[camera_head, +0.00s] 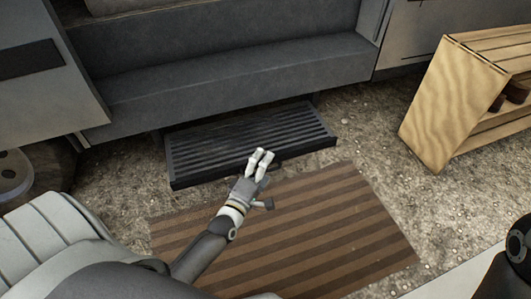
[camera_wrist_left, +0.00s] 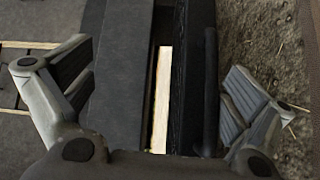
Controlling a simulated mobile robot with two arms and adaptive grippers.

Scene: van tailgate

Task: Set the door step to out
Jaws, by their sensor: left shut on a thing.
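The door step (camera_head: 240,140) is a dark ribbed tread below the van's sill, standing out over the gravel. My left gripper (camera_head: 262,160) is at the middle of its front edge. In the left wrist view my left gripper (camera_wrist_left: 155,95) has its fingers on either side of a dark panel of the step (camera_wrist_left: 120,80) and a slim dark bar (camera_wrist_left: 210,90), probably its handle. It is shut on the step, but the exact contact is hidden. My right gripper is out of view.
A brown striped mat (camera_head: 310,230) lies on the gravel in front of the step. A wooden crate-like shelf (camera_head: 450,105) stands at the right. The grey van sill (camera_head: 220,80) is behind the step. Bare gravel (camera_head: 370,150) lies between the step and the shelf.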

